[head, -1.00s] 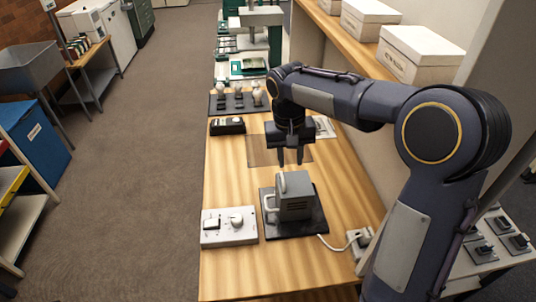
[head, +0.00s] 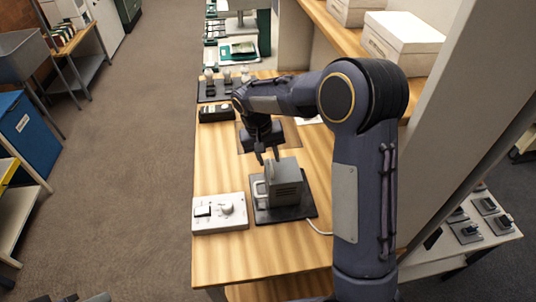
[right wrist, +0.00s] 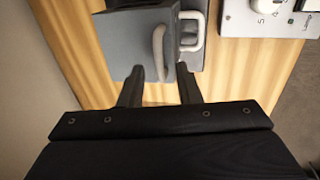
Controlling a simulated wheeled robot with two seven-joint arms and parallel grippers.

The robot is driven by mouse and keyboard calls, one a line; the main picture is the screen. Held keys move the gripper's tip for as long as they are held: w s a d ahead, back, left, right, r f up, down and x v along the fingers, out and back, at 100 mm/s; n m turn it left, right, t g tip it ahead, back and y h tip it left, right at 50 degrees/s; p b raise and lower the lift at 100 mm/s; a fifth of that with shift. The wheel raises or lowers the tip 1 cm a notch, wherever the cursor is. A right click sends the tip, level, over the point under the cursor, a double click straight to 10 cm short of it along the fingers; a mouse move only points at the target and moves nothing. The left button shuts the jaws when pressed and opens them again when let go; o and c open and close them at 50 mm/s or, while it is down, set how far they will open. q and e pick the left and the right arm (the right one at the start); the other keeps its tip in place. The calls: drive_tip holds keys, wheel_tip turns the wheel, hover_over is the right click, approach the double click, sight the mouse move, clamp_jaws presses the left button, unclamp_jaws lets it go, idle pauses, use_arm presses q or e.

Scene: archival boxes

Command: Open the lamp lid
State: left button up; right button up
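The lamp (head: 287,182) is a grey box-shaped housing on a dark base plate (head: 300,212) on the wooden bench. A pale handle shows on its left side in the head view. In the right wrist view the grey housing (right wrist: 140,38) has a light grey upright handle (right wrist: 158,48) and a white handle (right wrist: 200,40) beside it. My right gripper (head: 268,158) is open and points down just behind the top of the lamp. In the right wrist view its fingertips (right wrist: 160,70) are apart, with the grey handle's end near the gap. Contact cannot be told.
A white control box (head: 220,212) with a knob and switch sits left of the lamp. A black device (head: 217,114) and a dark tray of bulbs (head: 213,95) stand further back. A white cable runs right from the lamp. Archival boxes (head: 403,42) sit on the right shelf.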

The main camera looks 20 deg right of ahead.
clamp_jaws()
drive_tip(key=shift+r, duration=0.1)
idle(0.3)
